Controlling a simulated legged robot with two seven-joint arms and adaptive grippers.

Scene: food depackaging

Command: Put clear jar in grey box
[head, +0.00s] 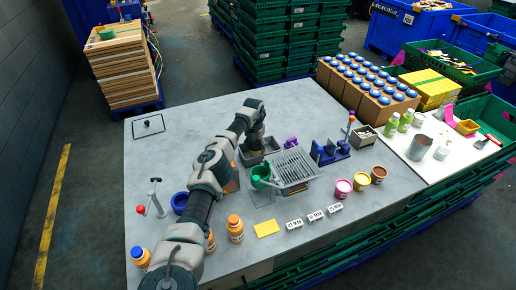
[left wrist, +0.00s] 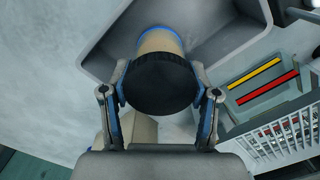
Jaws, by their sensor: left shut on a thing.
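My left gripper (left wrist: 161,92) is shut on a jar (left wrist: 158,42) in the left wrist view. The jar has a round black end towards the camera, a cream-coloured side and a blue far rim. The jar is over the opening of a grey box (left wrist: 108,42); I cannot tell whether it touches the box floor. In the head view, my left gripper (head: 256,143) points down at the grey box (head: 246,160) near the middle of the table, and the jar is hidden behind it. My right gripper is not in view.
A grey rack (head: 292,166) and a green jug (head: 261,177) stand right beside the box. Blue clamp fixtures (head: 330,152) are further right. Orange bottles (head: 235,228) stand near my left arm. The table's back left is mostly clear.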

